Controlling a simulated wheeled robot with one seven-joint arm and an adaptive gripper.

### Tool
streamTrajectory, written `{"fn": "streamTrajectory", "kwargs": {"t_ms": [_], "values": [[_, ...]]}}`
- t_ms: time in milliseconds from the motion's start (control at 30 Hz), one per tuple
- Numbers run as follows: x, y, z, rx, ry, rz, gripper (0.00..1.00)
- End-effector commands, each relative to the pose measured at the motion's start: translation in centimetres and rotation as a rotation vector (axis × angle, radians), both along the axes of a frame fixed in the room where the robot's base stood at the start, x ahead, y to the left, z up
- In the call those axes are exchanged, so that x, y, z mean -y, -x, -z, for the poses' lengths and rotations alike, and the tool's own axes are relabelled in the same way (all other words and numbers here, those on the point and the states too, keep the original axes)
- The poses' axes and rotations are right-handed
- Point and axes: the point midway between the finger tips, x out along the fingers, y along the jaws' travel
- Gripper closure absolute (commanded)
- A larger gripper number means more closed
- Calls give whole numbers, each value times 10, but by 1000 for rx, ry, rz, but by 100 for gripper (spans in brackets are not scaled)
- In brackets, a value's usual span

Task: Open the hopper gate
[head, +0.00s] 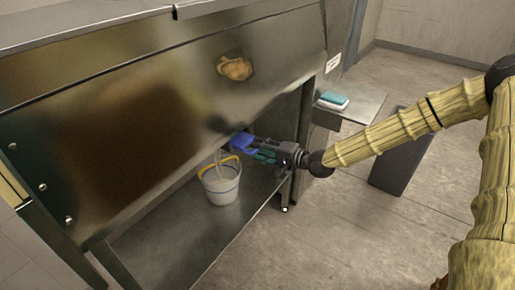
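The big steel housing (180,90) fills the left and middle of the head view. Its broad front panel slopes down to a lower edge. My gripper (250,147) is at that lower edge, near the panel's right end, seen from the side. A blue part (243,143) shows at its tip; I cannot tell whether it is a handle or part of my fingers. The finger gap is hidden. I cannot make out a gate plate. A pale bucket (221,187) with a yellow-orange rim or handle stands below and left of my gripper. A thin pale streak shows above it.
The bucket stands on a low steel shelf (175,238) under the housing. A small side table (358,104) at right holds a teal and white item (333,100). A grey bin (400,160) stands behind my arm. The floor at front right is clear.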

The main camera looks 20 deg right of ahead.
Motion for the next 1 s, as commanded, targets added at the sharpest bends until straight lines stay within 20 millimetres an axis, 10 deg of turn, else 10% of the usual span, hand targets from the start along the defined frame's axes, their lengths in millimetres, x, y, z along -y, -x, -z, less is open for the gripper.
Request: {"fn": "streamTrajectory", "kwargs": {"t_ms": [567,767,1000], "values": [[-11,-13,4,-1,1,0,65],[-11,-13,4,-1,1,0,97],[-11,-12,5,-2,1,-1,100]]}}
